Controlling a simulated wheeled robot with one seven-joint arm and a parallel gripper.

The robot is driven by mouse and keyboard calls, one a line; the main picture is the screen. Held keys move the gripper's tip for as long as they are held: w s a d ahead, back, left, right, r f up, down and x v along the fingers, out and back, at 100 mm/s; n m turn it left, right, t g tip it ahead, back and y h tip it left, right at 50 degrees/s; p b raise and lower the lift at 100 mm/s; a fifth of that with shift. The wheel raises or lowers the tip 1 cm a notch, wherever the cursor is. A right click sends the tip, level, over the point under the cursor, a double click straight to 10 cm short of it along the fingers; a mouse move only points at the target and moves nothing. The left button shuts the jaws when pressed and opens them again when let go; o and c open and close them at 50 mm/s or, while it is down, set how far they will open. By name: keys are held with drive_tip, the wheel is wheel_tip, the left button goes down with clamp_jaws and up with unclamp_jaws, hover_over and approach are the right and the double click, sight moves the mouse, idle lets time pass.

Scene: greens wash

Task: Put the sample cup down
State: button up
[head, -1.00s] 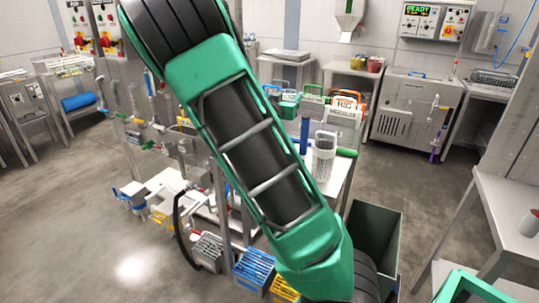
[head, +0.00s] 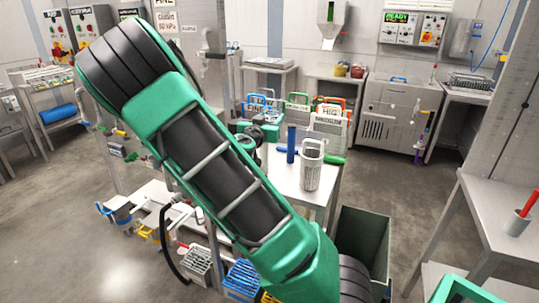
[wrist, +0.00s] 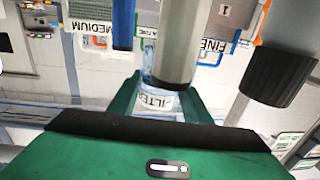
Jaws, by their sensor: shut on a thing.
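In the wrist view, my gripper (wrist: 158,103) has its green fingers closed on both sides of a small clear cup with a white label (wrist: 160,99), which I take as the sample cup. The label reads roughly "FILTER". A thick grey cylinder (wrist: 182,40) covers part of the cup's upper right in the picture. I cannot tell whether the cup touches any surface.
A bench (head: 490,215) at right bears a small cup with a red stick (head: 518,221). Floor between is open.

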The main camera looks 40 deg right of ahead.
drive_tip(key=shift+f, duration=6.65)
drive_tip(key=shift+f, duration=0.1)
drive_tip(key=o, duration=1)
drive_tip(key=shift+c, duration=0.2)
